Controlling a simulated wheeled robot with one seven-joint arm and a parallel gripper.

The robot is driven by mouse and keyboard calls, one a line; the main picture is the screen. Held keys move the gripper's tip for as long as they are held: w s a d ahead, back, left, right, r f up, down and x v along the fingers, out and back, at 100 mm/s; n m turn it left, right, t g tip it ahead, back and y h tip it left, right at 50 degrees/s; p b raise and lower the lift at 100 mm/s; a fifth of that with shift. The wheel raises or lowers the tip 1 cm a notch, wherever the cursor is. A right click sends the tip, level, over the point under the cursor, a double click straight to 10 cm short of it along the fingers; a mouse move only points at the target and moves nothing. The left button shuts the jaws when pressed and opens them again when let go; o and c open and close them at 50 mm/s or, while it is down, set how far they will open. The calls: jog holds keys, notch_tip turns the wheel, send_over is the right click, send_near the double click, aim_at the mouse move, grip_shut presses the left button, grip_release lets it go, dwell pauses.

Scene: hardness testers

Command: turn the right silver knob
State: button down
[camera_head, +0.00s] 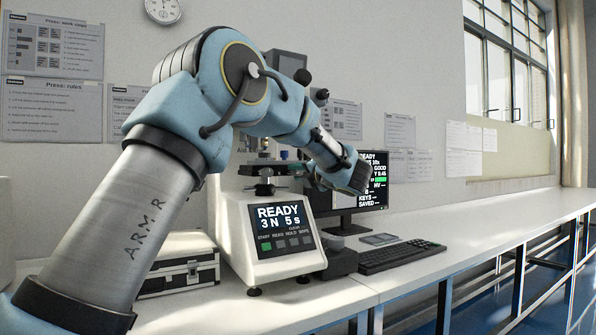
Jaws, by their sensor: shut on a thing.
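The hardness tester (272,225) stands on the bench with its lit screen reading READY, 3 N, 5 s. Its small dark stage (264,188) sits above that screen. My gripper (318,181) is at the right side of the stage, reached from above by my arm. Its jaws are shut at the stage's right side, on the right silver knob, which my gripper and wrist mostly hide. The fingertips are small and partly hidden, so the knob's turn angle cannot be seen.
A monitor (374,168) and a black keyboard (400,256) stand to the right. A small grey device (379,239) lies between them. A silver case (178,272) is left of the tester, partly behind my arm. The bench (480,222) is clear farther right.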

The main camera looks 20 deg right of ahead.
jog(key=m+p, duration=0.2)
jog(key=m, duration=0.2)
jog(key=shift+r+m+p, duration=0.15)
jog(key=shift+m+p, duration=0.15)
jog(key=shift+m, duration=0.1)
jog(key=m+p, duration=0.2)
jog(key=m, duration=0.1)
jog(key=shift+m+p, duration=0.3)
jog(key=shift+p, duration=0.05)
jog(key=m+p, duration=0.3)
jog(key=m, duration=0.1)
jog(key=shift+r+m+p, duration=0.1)
jog(key=shift+m+p, duration=0.2)
jog(key=shift+p, duration=0.05)
jog(key=m+p, duration=0.4)
jog(key=shift+m, duration=0.3)
jog(key=m+p, duration=0.4)
jog(key=shift+p, duration=0.35)
jog(key=m+p, duration=0.3)
jog(key=m, duration=0.1)
jog(key=shift+d, duration=0.1)
jog(key=m+p, duration=0.4)
jog(key=shift+f+m, duration=0.2)
jog(key=shift+m, duration=0.2)
